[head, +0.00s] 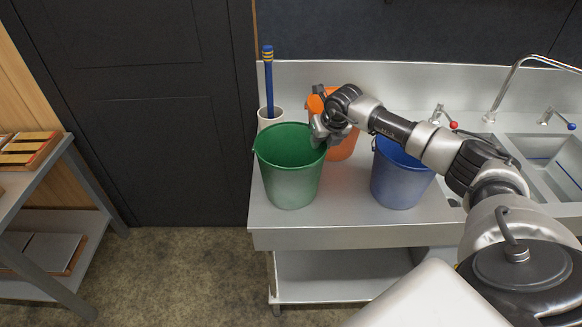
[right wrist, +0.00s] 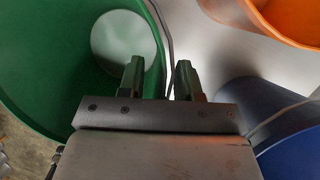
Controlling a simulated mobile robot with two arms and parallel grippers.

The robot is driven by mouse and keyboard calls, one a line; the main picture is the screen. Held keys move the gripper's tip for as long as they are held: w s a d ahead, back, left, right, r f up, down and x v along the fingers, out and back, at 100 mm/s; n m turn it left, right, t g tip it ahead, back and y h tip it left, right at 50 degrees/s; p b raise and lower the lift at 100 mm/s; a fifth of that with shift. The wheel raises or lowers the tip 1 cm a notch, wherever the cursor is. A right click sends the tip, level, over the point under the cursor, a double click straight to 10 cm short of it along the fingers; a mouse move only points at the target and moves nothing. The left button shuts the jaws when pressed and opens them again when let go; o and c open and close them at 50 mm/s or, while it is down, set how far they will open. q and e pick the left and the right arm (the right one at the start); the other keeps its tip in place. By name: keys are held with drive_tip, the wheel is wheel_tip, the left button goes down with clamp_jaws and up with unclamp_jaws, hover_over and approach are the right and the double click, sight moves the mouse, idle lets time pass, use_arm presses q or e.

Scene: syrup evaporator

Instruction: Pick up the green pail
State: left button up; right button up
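The green pail (head: 291,186) stands upright on the left end of the metal counter and looks empty inside. My right gripper (head: 319,136) is at the pail's right rim. In the right wrist view the green pail (right wrist: 40,55) fills the left side. There the two fingers of my right gripper (right wrist: 159,72) are apart, with the pail's rim and a thin wire handle running between them. One finger is over the pail's inside, the other outside it. I cannot tell whether either finger touches the wall. My left gripper is out of view.
An orange pail (head: 343,148) stands close behind, partly hidden by my right gripper. A blue pail (head: 400,181) stands to the right under my right forearm. A white container (head: 263,121) with a blue-handled tool is behind left. The sink (head: 547,163) lies far right.

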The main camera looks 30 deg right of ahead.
drive_tip(key=shift+f, duration=0.2)
drive_tip(key=shift+r, duration=0.1)
clamp_jaws()
idle(1.2)
